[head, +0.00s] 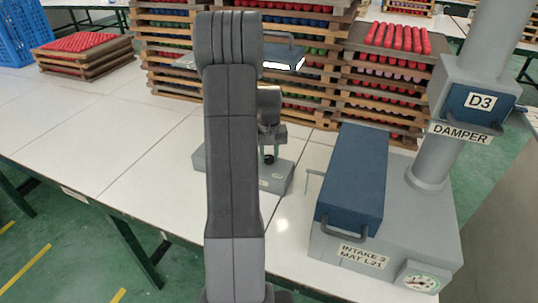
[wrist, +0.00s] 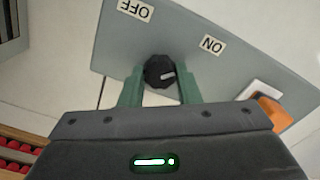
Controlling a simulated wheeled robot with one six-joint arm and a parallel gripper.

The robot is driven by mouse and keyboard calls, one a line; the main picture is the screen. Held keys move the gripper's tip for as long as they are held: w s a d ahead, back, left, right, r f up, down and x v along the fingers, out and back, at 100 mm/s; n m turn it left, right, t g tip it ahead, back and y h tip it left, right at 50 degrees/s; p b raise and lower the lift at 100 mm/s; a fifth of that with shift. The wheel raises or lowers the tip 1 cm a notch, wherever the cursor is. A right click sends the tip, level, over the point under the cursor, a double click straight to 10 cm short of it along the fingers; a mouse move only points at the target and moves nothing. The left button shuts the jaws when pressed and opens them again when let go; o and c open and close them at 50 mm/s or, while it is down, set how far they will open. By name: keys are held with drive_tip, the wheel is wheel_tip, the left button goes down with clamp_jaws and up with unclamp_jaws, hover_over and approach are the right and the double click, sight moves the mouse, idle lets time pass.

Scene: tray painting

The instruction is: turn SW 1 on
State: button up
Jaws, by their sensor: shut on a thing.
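The grey switch box (head: 278,178) stands on the white table in the head view, partly hidden behind my arm. In the wrist view its grey panel (wrist: 225,75) carries an OFF label (wrist: 135,10) and an ON label (wrist: 212,45), both upside down. A round black knob (wrist: 159,72) with a white pointer mark sits below and between them. The mark points to the right, slightly up, on the ON label's side. My gripper (wrist: 161,76) is shut on the knob, one green finger at either side. My gripper also shows over the box in the head view (head: 268,151).
An orange rocker (wrist: 270,110) sits at the panel's right. A blue-topped machine (head: 350,180) and the D3 damper column (head: 435,150) stand right of the box. Stacked wooden trays (head: 385,95) stand behind. The table at left (head: 110,150) is clear.

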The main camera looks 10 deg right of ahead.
sight(269, 157)
drive_tip(key=shift+r, duration=0.1)
drive_tip(key=o, duration=1)
wheel_tip(269, 157, up, 14)
drive_tip(key=shift+f, duration=0.15)
wheel_tip(269, 157, down, 14)
drive_tip(key=shift+r, duration=0.1)
idle(0.6)
